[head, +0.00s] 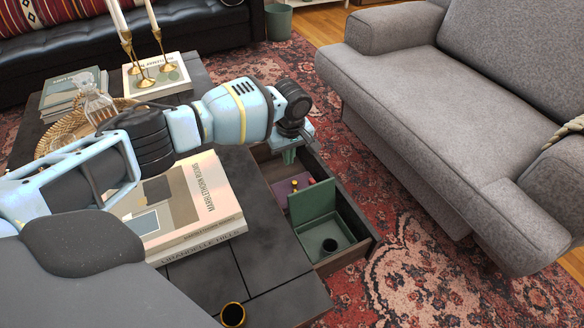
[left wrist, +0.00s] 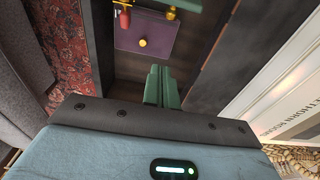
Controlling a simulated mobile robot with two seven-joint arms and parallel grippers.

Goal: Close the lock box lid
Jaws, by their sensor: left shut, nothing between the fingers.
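The green lock box (head: 338,228) sits in the open drawer of the dark coffee table. Its lid (head: 312,203) stands raised, and the inside shows, with a small dark round thing in it. My left arm reaches across the table from the left. My left gripper (head: 289,156) is over the far end of the drawer, beyond the raised lid and apart from it. In the left wrist view its green fingers (left wrist: 161,82) are together and empty, pointing down into the drawer. My right gripper is not in view.
A purple item (left wrist: 145,38) with a gold knob lies in the drawer (head: 374,236), near a small red item (left wrist: 124,19). Large books (head: 190,205) lie on the table. A grey sofa (head: 440,110) stands at right, with patterned rug between.

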